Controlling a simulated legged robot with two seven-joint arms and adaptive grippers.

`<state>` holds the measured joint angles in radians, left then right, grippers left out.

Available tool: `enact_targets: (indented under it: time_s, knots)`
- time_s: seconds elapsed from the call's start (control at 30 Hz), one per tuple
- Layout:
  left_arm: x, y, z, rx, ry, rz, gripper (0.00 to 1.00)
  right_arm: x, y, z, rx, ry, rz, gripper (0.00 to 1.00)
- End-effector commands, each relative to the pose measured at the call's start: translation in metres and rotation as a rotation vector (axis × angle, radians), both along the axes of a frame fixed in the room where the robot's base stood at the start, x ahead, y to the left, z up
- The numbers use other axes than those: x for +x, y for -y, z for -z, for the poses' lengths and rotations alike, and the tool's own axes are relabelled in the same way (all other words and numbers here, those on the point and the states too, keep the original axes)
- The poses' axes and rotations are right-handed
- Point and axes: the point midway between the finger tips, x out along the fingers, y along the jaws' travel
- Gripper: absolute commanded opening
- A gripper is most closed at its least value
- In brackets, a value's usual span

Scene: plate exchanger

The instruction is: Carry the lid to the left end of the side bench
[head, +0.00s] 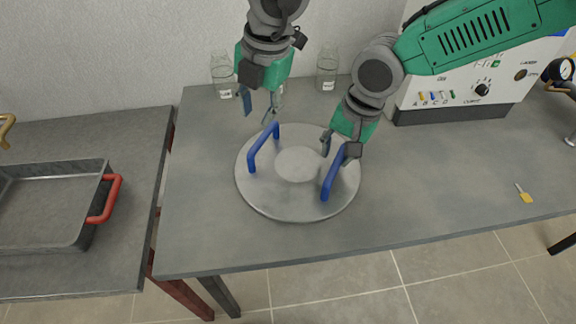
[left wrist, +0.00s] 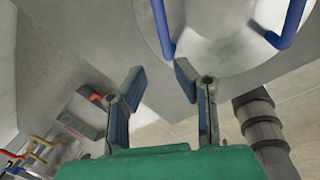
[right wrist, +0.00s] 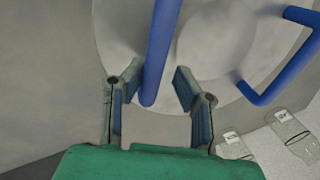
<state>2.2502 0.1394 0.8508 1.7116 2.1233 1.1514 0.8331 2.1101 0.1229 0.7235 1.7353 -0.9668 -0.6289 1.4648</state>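The lid (head: 300,200) is a round grey disc with two blue handles, lying flat on the main bench. Its left handle (head: 262,147) and right handle (head: 329,180) stand up from it. My left gripper (head: 261,108) is open and empty above the lid's far left edge, apart from the left handle; in the left wrist view that handle (left wrist: 163,30) lies beyond the fingertips. My right gripper (head: 337,150) is open at the right handle. In the right wrist view one handle (right wrist: 158,50) reaches between its spread fingers. The side bench (head: 120,135) stands at the left.
A metal tray (head: 80,240) with a red handle (head: 106,198) occupies the near part of the side bench. A narrow gap separates the benches. A control box (head: 470,90) and yellow-handled tool (head: 525,196) are at right.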

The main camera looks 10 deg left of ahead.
Motion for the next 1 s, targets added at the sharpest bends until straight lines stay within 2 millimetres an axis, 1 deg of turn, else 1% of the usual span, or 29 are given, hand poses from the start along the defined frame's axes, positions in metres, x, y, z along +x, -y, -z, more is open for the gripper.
enact_targets:
  time_s: [0.03,0.1,0.17,0.27,0.37,0.6,0.7,0.83,1.0]
  knots:
    - [0.0,0.003,-0.007,-0.001,0.002,0.0,0.26,0.0,0.002,0.0,0.001,-0.001,0.001,0.26]
    - [0.0,0.005,-0.013,0.002,0.002,0.0,0.26,0.0,0.002,0.0,0.002,0.0,0.001,0.26]
    - [-0.001,0.005,-0.016,0.002,0.001,0.001,0.26,0.0,0.003,0.0,0.002,0.0,0.001,0.26]
    - [-0.001,0.004,-0.018,0.0,0.001,0.001,0.26,0.0,0.002,-0.007,0.0,0.001,0.002,0.26]
    - [-0.001,0.003,-0.018,-0.001,0.0,0.001,0.26,0.0,0.003,-0.022,-0.001,0.004,0.002,0.26]
    - [-0.001,0.0,-0.018,-0.003,0.0,0.0,0.26,-0.003,0.008,-0.073,-0.006,0.004,0.002,0.26]
    - [-0.001,0.002,-0.018,-0.001,0.0,0.001,0.26,-0.005,0.013,-0.091,-0.004,0.003,0.002,0.26]
    - [-0.001,0.003,-0.018,0.0,0.0,0.001,0.26,-0.006,0.016,-0.107,-0.003,0.0,0.002,0.26]
    - [-0.001,0.005,-0.018,0.001,0.0,0.001,0.26,-0.007,0.019,-0.116,-0.002,-0.001,0.001,0.26]
